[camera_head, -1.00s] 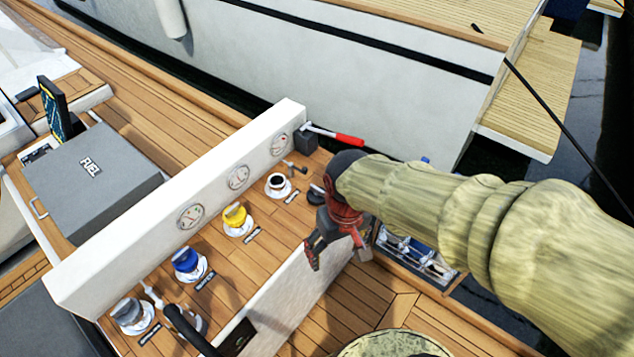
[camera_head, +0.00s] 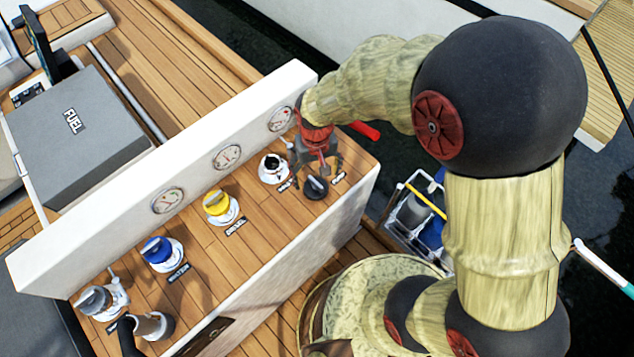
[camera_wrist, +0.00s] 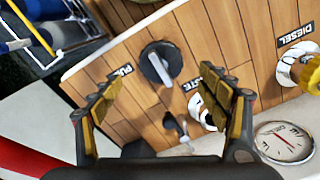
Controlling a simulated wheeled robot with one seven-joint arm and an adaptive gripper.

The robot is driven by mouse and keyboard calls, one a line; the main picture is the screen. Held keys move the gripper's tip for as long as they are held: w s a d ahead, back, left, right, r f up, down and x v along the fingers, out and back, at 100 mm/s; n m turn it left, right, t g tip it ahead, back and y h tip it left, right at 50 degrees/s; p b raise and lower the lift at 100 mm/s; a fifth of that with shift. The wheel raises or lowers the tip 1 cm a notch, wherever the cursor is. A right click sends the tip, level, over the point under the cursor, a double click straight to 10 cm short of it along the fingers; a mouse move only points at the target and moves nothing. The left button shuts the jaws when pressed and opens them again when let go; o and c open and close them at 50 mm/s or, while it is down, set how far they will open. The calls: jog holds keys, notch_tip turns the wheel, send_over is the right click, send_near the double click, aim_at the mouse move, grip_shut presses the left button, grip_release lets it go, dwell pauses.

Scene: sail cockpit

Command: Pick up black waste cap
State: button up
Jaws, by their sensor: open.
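The black cap (camera_head: 316,187) is round with a raised grip bar and sits on the wooden console top, right of an open-looking white fitting (camera_head: 274,169). In the wrist view the cap (camera_wrist: 155,66) shows whole, ahead of and between my fingers. My gripper (camera_head: 316,168) points down over the right end of the console, open and empty. In the wrist view my gripper (camera_wrist: 160,98) has its fingers spread wide, apart from the cap. The white fitting is partly hidden behind the right finger in the wrist view.
A white gauge panel (camera_head: 190,165) runs behind the console. A yellow cap (camera_head: 216,203), a blue cap (camera_head: 157,250) and a grey cap (camera_head: 95,299) stand to the left. A red-handled lever (camera_head: 365,130) is behind my gripper. A small dark lever (camera_wrist: 175,124) stands near the fingers.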

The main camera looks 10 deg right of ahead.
aim_at(316, 182)
notch_tip(316, 182, down, 2)
jog(key=shift+w+f+b, duration=0.1)
jog(key=shift+b, duration=0.2)
jog(key=f+b, duration=0.1)
jog(key=f, duration=0.1)
jog(key=f+b, duration=0.1)
jog(key=f, duration=0.1)
jog(key=shift+s+a+f+b, duration=0.1)
jog(key=shift+s+f+b, duration=0.1)
jog(key=shift+f+b, duration=0.15)
jog(key=shift+c, duration=0.6)
jog(key=c, duration=1.1)
jog(key=shift+c, duration=0.7)
